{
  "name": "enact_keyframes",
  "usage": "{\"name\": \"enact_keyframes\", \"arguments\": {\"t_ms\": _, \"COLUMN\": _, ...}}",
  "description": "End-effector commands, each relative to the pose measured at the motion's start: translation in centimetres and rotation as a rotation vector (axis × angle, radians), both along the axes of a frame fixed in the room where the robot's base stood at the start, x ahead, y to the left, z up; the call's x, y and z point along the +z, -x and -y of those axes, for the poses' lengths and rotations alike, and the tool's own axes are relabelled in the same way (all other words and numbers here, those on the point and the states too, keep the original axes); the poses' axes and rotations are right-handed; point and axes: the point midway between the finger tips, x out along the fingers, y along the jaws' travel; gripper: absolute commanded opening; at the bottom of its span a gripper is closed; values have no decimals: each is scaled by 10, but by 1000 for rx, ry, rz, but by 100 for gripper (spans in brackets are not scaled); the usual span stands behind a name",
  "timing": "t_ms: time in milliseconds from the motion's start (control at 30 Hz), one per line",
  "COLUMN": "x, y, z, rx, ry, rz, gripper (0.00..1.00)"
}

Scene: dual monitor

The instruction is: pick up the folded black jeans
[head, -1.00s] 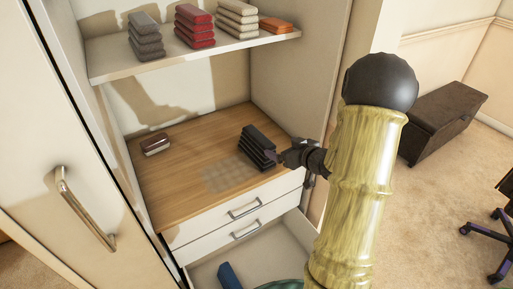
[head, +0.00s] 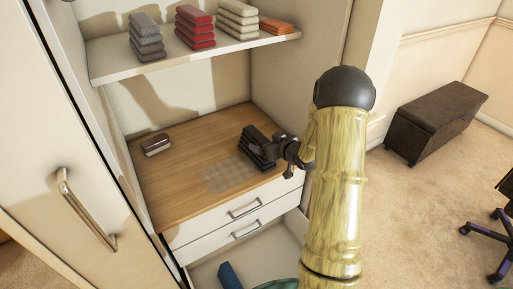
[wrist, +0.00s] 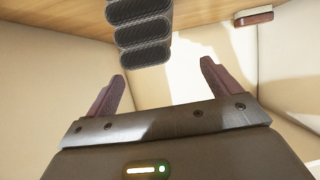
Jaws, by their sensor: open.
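The folded black jeans (head: 257,157) form a dark stack on the right side of the wooden cabinet surface (head: 180,190). In the wrist view the stack (wrist: 140,28) shows as ribbed black folds at the top, left of centre, partly cut off by the frame. My gripper (head: 272,141) is at the right side of the stack in the head view and overlaps part of it. In the wrist view my gripper (wrist: 163,75) has its two fingers wide apart with nothing between them. The stack appears beyond the fingertips. Contact cannot be told.
A small brown-red item (head: 156,144) lies at the left of the wooden surface. A shelf (head: 110,66) above holds grey, red, cream and orange folded stacks. Below are drawers (head: 245,210), the lowest open with a blue item (head: 230,275). A dark chest (head: 430,125) stands at right.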

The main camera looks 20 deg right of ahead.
Motion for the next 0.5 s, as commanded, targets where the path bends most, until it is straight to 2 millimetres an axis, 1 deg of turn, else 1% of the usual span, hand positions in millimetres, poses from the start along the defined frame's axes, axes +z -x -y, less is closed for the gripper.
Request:
{"name": "enact_keyframes", "arguments": {"t_ms": 133, "x": -8, "y": -19, "z": -9, "rx": 4, "ry": -1, "rz": 0, "gripper": 89}}
{"name": "enact_keyframes", "arguments": {"t_ms": 267, "x": -15, "y": -34, "z": -13, "rx": 3, "ry": 0, "rz": 0, "gripper": 89}}
{"name": "enact_keyframes", "arguments": {"t_ms": 367, "x": -17, "y": -39, "z": -13, "rx": 1, "ry": 0, "rz": 0, "gripper": 89}}
{"name": "enact_keyframes", "arguments": {"t_ms": 500, "x": -17, "y": -39, "z": -13, "rx": 1, "ry": 0, "rz": 0, "gripper": 89}}
